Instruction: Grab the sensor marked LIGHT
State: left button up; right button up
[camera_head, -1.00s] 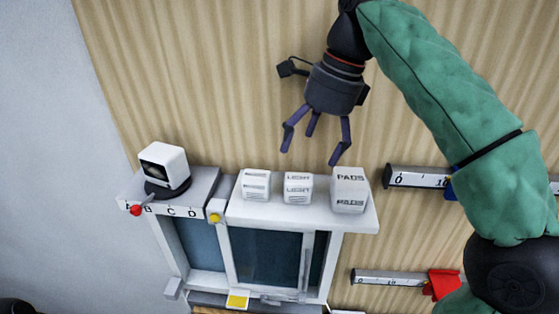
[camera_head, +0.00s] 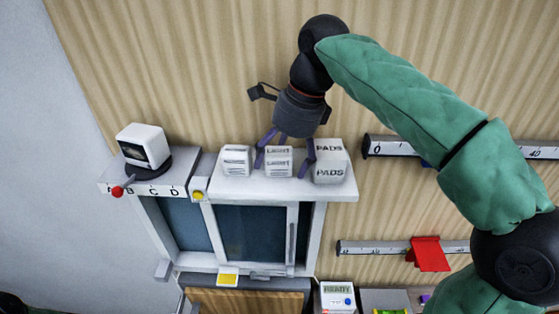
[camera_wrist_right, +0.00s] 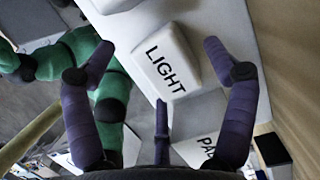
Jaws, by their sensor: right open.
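The sensor marked LIGHT (camera_head: 279,166) is a white block standing on the white shelf (camera_head: 245,192), the middle one of three. It also shows in the right wrist view, its LIGHT label (camera_wrist_right: 168,68) clear between the fingers. My right gripper (camera_head: 286,168) is open, with its purple fingers reaching down around the LIGHT block, one on its left side and one between it and the PADS block. In the right wrist view my right gripper (camera_wrist_right: 160,68) has its fingers spread wide on both sides of the block. I cannot tell whether any finger touches it. My left gripper is not in view.
The PADS block (camera_head: 329,172) stands close to the right of the LIGHT block. A smaller white block (camera_head: 236,161) with unreadable print stands close to the left. A white cube device (camera_head: 142,147) sits on a lettered dial. Ruled rails (camera_head: 400,147) are mounted on the wall.

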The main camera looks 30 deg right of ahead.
jog(key=shift+w+a+f, duration=0.1)
jog(key=shift+w+f, duration=0.15)
jog(key=shift+f, duration=0.05)
jog(key=shift+s+r, duration=0.1)
jog(key=shift+s, duration=0.1)
jog(key=c, duration=0.7)
jog(key=shift+w, duration=0.1)
jog(key=c, duration=0.6)
